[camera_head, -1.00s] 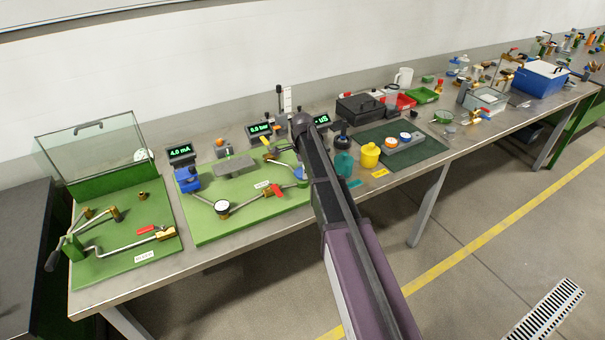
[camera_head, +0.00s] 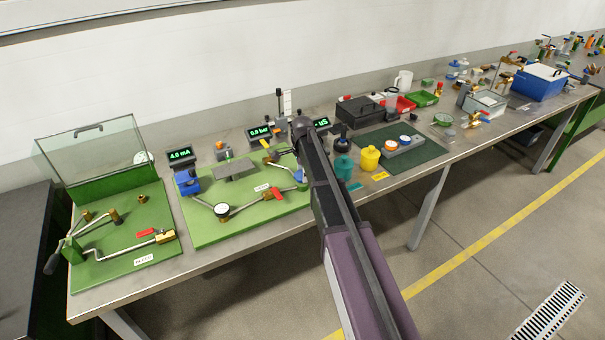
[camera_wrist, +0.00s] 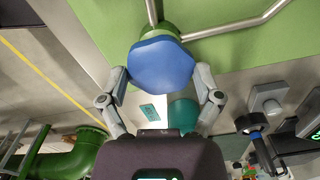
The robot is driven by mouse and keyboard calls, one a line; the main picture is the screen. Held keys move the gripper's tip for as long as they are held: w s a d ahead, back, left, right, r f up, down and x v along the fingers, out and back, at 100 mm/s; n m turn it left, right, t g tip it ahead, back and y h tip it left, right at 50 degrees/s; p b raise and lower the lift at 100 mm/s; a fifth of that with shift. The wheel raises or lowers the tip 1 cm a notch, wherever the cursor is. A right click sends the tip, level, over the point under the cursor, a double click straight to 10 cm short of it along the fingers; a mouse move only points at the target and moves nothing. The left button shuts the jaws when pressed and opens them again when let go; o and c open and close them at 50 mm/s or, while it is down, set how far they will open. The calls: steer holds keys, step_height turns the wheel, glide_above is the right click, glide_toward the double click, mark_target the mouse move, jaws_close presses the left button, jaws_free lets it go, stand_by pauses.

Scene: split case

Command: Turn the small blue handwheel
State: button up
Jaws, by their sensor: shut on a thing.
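The small blue handwheel (camera_wrist: 160,64) fills the upper middle of the wrist view, on the pipe of the green board. In the wrist view my gripper (camera_wrist: 161,75) has one finger on each side of the wheel's rim and is shut on it. In the head view a small part of the blue handwheel (camera_head: 299,176) shows at the right end of the green board (camera_head: 225,232). My arm hides the rest of it and my gripper there.
A blue valve part (camera_head: 187,185), a round gauge (camera_head: 222,209) and a red-handled valve (camera_head: 276,193) are on the same board. A teal container (camera_head: 343,167) and a yellow container (camera_head: 368,158) stand to the right. A glass-covered green rig (camera_head: 95,150) is at the left.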

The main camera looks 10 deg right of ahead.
steer(key=shift+n, duration=0.3)
steer(key=n, duration=0.3)
steer(key=shift+n, duration=0.4)
steer(key=n, duration=1.2)
steer(key=shift+n, duration=0.3)
steer(key=n, duration=1.2)
steer(key=shift+n, duration=0.3)
